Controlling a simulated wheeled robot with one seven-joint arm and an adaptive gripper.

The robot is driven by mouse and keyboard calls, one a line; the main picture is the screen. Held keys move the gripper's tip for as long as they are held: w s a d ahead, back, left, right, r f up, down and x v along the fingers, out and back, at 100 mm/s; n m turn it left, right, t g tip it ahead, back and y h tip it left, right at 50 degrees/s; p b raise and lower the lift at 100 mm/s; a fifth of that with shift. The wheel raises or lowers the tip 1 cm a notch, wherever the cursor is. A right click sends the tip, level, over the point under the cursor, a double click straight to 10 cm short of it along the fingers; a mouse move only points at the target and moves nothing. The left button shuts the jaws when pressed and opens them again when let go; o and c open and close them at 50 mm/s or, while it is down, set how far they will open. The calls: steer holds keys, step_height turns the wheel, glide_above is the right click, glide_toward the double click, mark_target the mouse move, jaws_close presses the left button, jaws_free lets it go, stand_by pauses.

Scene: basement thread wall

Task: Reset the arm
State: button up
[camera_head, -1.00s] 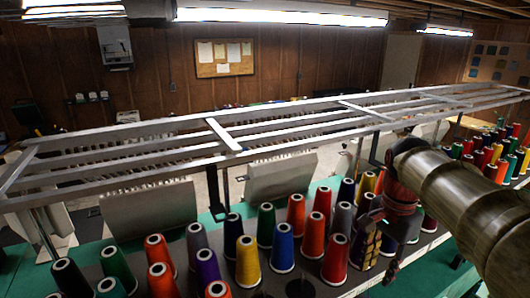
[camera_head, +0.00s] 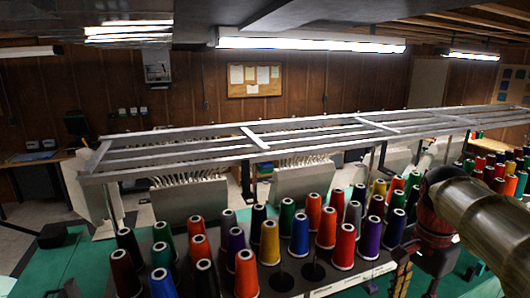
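My arm (camera_head: 490,215) enters from the right edge, with a dark red joint (camera_head: 437,200) at its far end. Below that joint, dark parts of my gripper (camera_head: 404,280) reach down at the right front of the thread rack. A brownish-gold patterned piece shows there, near the lower frame edge. Its fingers are small, dark and partly cut off, so I cannot tell whether they are open or hold anything. The nearest cones are a purple cone (camera_head: 370,236) and a dark blue cone (camera_head: 395,230), to the left of my gripper.
Several colored thread cones, including a yellow cone (camera_head: 270,243) and a red cone (camera_head: 344,247), stand in rows on the dark rack. Round dark spots (camera_head: 282,281) lie bare at its front. A metal overhead frame (camera_head: 190,150) spans above.

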steer(key=s+a+f+n+t+b, duration=0.1)
steer(key=s+a+f+n+b, duration=0.2)
steer(key=f+b, duration=0.3)
steer(key=s+a+f+n+t+b, duration=0.2)
steer(key=s+a+f+n+b, duration=0.2)
steer(key=f, duration=0.6)
steer(key=s+a+f+n+t+b, duration=0.2)
steer(key=s+a+f+n+b, duration=0.2)
steer(key=f+b, duration=0.5)
steer(key=shift+a+n+b, duration=0.25)
steer(key=shift+n+b, duration=0.25)
steer(key=shift+n, duration=0.7)
